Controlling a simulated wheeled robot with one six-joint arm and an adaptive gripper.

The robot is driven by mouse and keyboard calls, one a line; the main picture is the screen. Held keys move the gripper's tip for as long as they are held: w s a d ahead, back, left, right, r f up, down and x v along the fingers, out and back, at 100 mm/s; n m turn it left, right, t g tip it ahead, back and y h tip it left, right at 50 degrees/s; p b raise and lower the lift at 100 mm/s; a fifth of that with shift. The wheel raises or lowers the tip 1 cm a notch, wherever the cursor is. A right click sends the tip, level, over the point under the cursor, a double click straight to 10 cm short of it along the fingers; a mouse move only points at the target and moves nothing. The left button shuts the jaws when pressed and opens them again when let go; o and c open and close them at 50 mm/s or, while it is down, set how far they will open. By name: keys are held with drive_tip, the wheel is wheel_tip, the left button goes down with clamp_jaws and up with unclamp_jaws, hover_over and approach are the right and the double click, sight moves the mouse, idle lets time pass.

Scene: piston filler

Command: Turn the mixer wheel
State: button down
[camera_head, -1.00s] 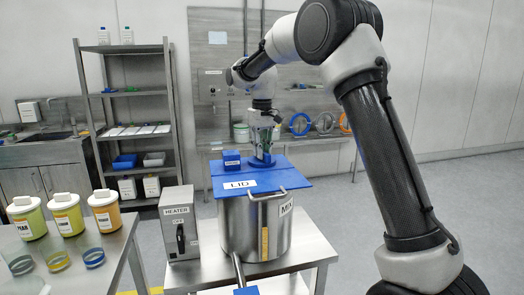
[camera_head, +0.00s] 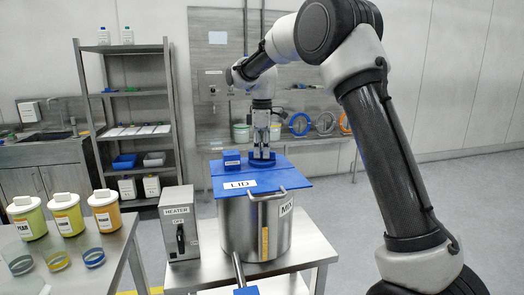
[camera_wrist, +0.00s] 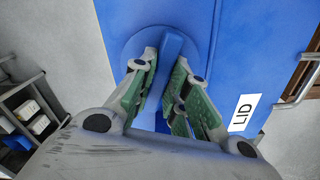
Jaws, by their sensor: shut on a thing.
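The mixer pot (camera_head: 240,228) stands on a steel table, covered by a blue lid (camera_head: 280,180) marked LID. On the lid is the blue round mixer wheel (camera_head: 261,163) with a raised bar across it; it also shows in the wrist view (camera_wrist: 130,52). My gripper (camera_head: 262,150) points down from above. In the wrist view, my gripper (camera_wrist: 160,75) has its green-padded fingers on both sides of the wheel's bar (camera_wrist: 168,58), shut on it. The fingers hide part of the wheel.
A small blue box (camera_head: 231,158) sits on the lid beside the wheel. A heater box (camera_head: 179,225) stands left of the pot. A side table (camera_head: 75,272) at left holds labelled jars (camera_head: 66,215) and coloured rings (camera_head: 57,261). A handle (camera_head: 238,268) sticks out low in front of the pot.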

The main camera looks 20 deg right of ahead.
drive_tip(key=shift+n, duration=1.9)
drive_tip(key=c, duration=1.4)
unclamp_jaws()
drive_tip(key=shift+r, duration=0.1)
wheel_tip(320, 180, up, 12)
drive_tip(key=shift+f, duration=0.1)
